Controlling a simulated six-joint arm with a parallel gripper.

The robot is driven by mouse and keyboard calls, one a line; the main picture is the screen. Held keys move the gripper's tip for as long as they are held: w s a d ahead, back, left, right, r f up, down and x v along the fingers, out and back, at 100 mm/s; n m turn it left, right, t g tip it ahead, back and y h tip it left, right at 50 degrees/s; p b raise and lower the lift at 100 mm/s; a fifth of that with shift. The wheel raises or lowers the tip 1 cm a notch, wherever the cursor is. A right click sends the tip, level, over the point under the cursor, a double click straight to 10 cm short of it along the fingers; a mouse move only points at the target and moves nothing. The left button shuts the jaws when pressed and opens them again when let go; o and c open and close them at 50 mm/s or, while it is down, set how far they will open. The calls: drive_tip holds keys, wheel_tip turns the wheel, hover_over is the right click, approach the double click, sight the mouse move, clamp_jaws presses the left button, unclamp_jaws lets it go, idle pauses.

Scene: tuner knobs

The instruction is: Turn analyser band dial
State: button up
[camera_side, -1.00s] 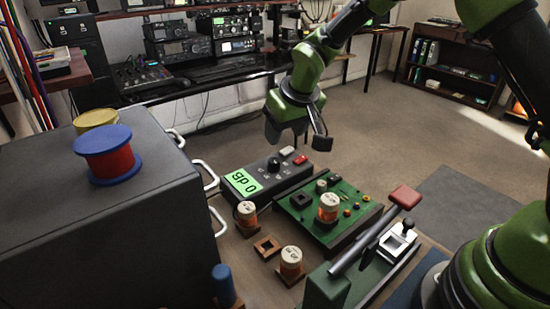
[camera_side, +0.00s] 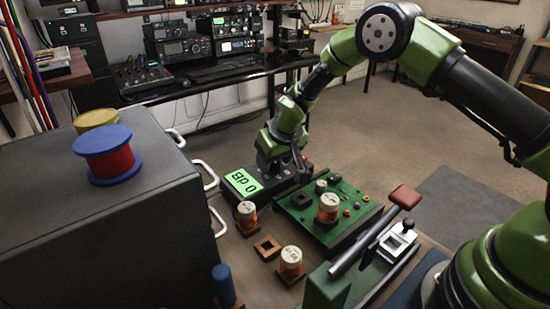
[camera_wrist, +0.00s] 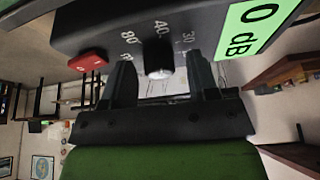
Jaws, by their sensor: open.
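The analyser (camera_side: 246,196) is a black box with a green display (camera_side: 243,181) that reads 0 dB. The display also shows in the wrist view (camera_wrist: 254,28). In the wrist view the band dial (camera_wrist: 158,66), a dark knob with a pale front, sits on the panel below the printed numbers 80, 40 and 30. My gripper (camera_wrist: 161,72) is open, with one finger on each side of the dial. Contact cannot be told. In the side view my gripper (camera_side: 278,160) is down at the analyser and hides the dial.
A red button (camera_wrist: 88,60) is beside the left finger. A green circuit board (camera_side: 325,222) with coils and small parts lies in front of the analyser. A grey cabinet (camera_side: 90,245) with pale handles stands left. A red-handled lever (camera_side: 405,197) stands right.

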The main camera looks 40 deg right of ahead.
drive_tip(key=shift+c, duration=0.4)
drive_tip(key=c, duration=0.8)
drive_tip(key=shift+m, duration=0.3)
drive_tip(key=m, duration=0.2)
drive_tip(key=m+h, duration=0.1)
drive_tip(key=shift+a+m+g+h, duration=0.15)
drive_tip(key=shift+m+g+h, duration=0.15)
drive_tip(key=shift+m, duration=0.1)
drive_tip(key=m, duration=0.2)
drive_tip(key=m+g+h, duration=0.1)
drive_tip(key=m, duration=0.1)
drive_tip(key=shift+m+h, duration=0.3)
drive_tip(key=m, duration=0.2)
drive_tip(key=m+g, duration=0.1)
drive_tip(key=m, duration=0.1)
drive_tip(key=shift+w+g+h, duration=0.1)
drive_tip(key=shift+g+h, duration=0.2)
drive_tip(key=shift+m+g, duration=0.4)
drive_tip(key=shift+m, duration=0.9)
drive_tip(key=shift+m+g, duration=0.3)
drive_tip(key=shift+m, duration=0.4)
